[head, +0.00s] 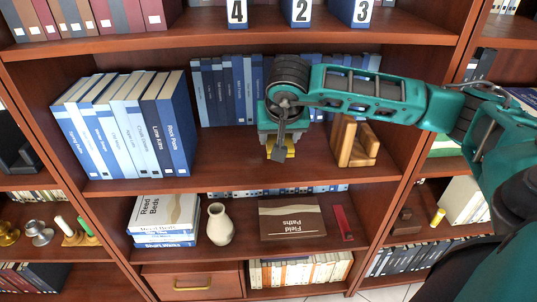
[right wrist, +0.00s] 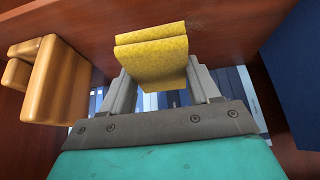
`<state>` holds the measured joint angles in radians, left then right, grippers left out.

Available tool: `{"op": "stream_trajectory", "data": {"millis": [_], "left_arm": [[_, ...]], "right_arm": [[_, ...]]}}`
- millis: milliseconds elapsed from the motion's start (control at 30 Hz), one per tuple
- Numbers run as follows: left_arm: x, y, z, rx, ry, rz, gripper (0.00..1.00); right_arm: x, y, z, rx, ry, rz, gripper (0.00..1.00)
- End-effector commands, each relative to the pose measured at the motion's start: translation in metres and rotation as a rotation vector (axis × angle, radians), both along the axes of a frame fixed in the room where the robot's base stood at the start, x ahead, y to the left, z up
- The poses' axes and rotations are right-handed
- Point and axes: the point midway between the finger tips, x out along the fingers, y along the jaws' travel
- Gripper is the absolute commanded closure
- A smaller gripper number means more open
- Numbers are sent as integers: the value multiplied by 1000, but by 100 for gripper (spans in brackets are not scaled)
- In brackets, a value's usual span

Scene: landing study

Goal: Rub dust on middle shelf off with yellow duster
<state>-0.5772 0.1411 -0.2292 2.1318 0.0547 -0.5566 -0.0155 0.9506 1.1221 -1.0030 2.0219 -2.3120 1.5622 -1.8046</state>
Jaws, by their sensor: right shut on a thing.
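The yellow duster (head: 289,153) is between the fingers of my right gripper (head: 279,148), over the middle shelf (head: 226,160). In the right wrist view the folded yellow duster (right wrist: 152,58) sits in the shut right gripper (right wrist: 160,82). The duster is low, close to the shelf board; I cannot tell whether it touches. No dust can be made out on the bare part of the shelf, and my arm hides some of it. My left gripper is not in view.
Blue and white books (head: 125,125) stand at the left of this shelf, with a row of blue books (head: 228,90) at the back. A wooden bookend (head: 354,142) stands to the right, also in the right wrist view (right wrist: 60,82). Bare board lies between books and gripper.

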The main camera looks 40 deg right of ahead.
Motion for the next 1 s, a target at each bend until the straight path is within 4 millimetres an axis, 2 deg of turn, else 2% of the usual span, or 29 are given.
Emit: {"op": "stream_trajectory", "data": {"millis": [100, 267, 500, 633, 1000], "left_arm": [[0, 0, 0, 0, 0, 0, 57], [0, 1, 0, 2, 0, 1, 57], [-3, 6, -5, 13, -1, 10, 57], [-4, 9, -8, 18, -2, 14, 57], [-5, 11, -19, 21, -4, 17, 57]], "right_arm": [[0, 0, 0, 0, 0, 0, 73], [8, 4, 2, -1, -7, 5, 73], [45, 23, 6, -6, -24, 17, 73], [58, 30, 4, -2, -14, 9, 73], [66, 33, -10, 1, 1, -1, 73]]}}
